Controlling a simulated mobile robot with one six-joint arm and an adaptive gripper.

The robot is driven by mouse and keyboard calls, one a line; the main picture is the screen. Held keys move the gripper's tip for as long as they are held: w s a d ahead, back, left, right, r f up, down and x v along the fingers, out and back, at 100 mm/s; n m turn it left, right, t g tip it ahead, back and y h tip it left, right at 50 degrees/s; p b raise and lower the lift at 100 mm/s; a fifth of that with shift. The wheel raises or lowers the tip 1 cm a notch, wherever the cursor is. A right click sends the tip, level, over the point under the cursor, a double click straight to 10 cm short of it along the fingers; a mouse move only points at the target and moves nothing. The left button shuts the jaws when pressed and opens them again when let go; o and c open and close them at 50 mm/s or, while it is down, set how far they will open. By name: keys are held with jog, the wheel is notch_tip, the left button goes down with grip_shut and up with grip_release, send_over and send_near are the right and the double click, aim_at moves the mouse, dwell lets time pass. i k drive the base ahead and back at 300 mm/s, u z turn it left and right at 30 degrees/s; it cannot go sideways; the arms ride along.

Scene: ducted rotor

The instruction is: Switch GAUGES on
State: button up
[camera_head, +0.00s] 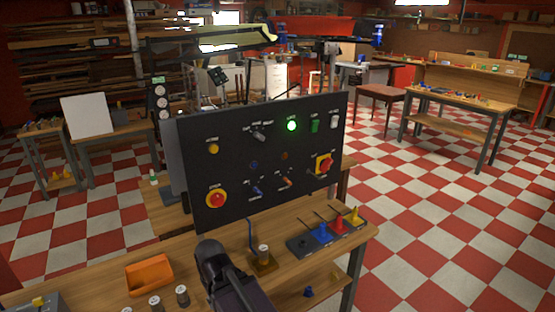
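A black control panel (235,175) stands upright on the wooden table. Its labels are too small to read, so I cannot tell which control is GAUGES. The upper row has a yellow button (213,149), a grey lever (259,136), a lit green lamp (292,126), a green control (315,126) and a white one (335,122). Below are a red mushroom button (216,199), a blue-handled toggle (256,190), a red-orange-handled toggle (287,181) and a red rotary handle (325,164). My dark gripper (209,250) is in front of the panel's lower left, apparently apart from it; its fingers are unclear.
On the table are an orange tray (149,275), several small jars (182,295), a wooden stand (262,262) with a blue rod, and a dark base (301,246) beside coloured pieces (338,224). Checkered floor (440,215) lies open to the right.

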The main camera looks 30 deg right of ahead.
aim_at(335, 119)
jog(key=z, duration=1.3)
